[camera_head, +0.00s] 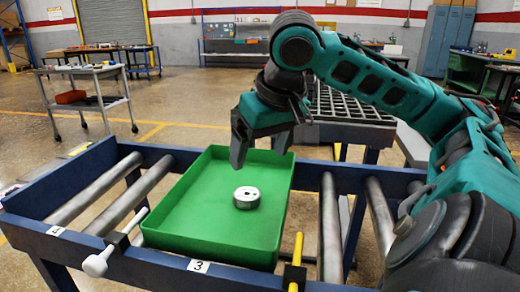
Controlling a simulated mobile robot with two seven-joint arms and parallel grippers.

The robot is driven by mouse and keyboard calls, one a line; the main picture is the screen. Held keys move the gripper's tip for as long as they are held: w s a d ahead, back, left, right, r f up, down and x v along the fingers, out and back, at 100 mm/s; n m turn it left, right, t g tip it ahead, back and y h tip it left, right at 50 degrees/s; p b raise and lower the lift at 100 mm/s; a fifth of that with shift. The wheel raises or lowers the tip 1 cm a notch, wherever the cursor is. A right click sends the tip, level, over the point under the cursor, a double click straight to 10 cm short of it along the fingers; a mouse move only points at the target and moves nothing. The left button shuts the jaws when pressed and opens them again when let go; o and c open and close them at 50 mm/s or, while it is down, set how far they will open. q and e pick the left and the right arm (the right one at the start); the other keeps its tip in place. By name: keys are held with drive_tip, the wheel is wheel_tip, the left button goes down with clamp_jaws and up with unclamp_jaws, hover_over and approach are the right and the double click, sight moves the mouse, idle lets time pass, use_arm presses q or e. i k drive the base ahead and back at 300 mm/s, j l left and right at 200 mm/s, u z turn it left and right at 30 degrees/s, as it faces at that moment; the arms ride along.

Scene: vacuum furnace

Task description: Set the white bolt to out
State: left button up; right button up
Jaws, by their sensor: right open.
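The white bolt (97,264) sits at the front rail of the roller table, left of the green tray. Its thick white knob sticks out in front of the rail, and its thin rod runs through a black bracket (117,240) toward the rollers, beside the tray's front left corner. My right gripper (259,150) hangs above the back right part of the tray, fingers pointing down, open and empty. It is well behind and to the right of the white bolt, not touching it. My left gripper is not in view.
The green tray (185,212) lies on the rollers and holds a round metal part (246,198). A yellow bolt (296,258) sits on the front rail right of the tray, near the "3" label (199,266). A dark grid rack (345,104) stands behind. Rollers left of the tray are bare.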

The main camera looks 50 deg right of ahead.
sight(95, 266)
drive_tip(key=k+j, duration=0.2)
drive_tip(key=j, duration=0.15)
drive_tip(key=k+j, duration=0.25)
drive_tip(key=j, duration=0.15)
drive_tip(key=k+j, duration=0.2)
drive_tip(key=j, duration=0.15)
